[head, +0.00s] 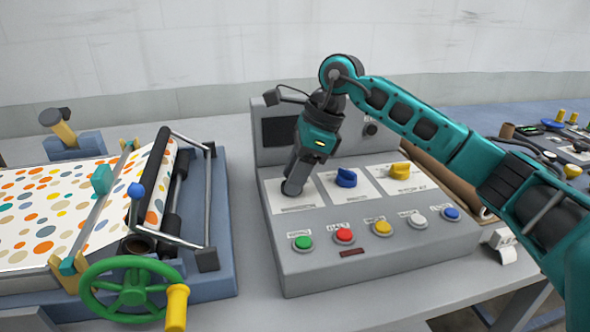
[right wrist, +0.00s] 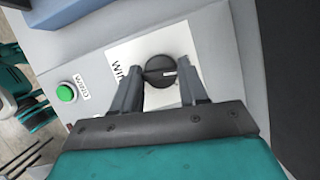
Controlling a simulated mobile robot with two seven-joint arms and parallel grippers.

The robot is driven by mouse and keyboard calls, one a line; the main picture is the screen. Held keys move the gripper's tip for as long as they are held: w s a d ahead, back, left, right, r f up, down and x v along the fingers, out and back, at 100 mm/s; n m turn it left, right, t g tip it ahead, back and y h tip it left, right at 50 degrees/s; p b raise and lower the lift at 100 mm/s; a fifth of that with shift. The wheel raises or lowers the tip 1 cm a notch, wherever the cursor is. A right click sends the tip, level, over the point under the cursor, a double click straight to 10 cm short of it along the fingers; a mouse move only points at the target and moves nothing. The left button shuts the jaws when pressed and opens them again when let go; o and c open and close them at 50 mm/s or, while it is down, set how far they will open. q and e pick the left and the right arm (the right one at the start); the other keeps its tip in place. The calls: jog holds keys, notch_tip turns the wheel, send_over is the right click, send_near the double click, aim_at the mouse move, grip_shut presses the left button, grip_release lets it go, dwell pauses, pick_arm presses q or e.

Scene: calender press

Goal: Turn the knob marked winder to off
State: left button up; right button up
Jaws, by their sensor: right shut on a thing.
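The winder knob (right wrist: 158,70) is round and black with a white mark on its right side in the right wrist view. It sits on a white plate (right wrist: 118,62) whose visible letters begin "WIN"; the rest is covered. My right gripper (right wrist: 163,72) is shut on this knob, one finger on each side. In the head view my right gripper (head: 292,187) points down at the leftmost plate of the grey control panel (head: 350,262) and hides the knob. Position markings around the knob are not readable. My left gripper is not in view.
A blue knob (head: 346,178) and a yellow knob (head: 400,171) stand to the right on the panel. Several push buttons, including a green one (head: 303,243) and a red one (head: 344,236), line its front. A press with a green handwheel (head: 132,290) stands left.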

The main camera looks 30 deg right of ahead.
jog(key=shift+r+n+g, duration=0.1)
jog(key=shift+n+g, duration=0.2)
jog(key=shift+n, duration=0.6)
jog(key=o, duration=1.1)
jog(key=p+v, duration=0.1)
jog(key=v, duration=1.2)
jog(key=shift+w+d, duration=0.1)
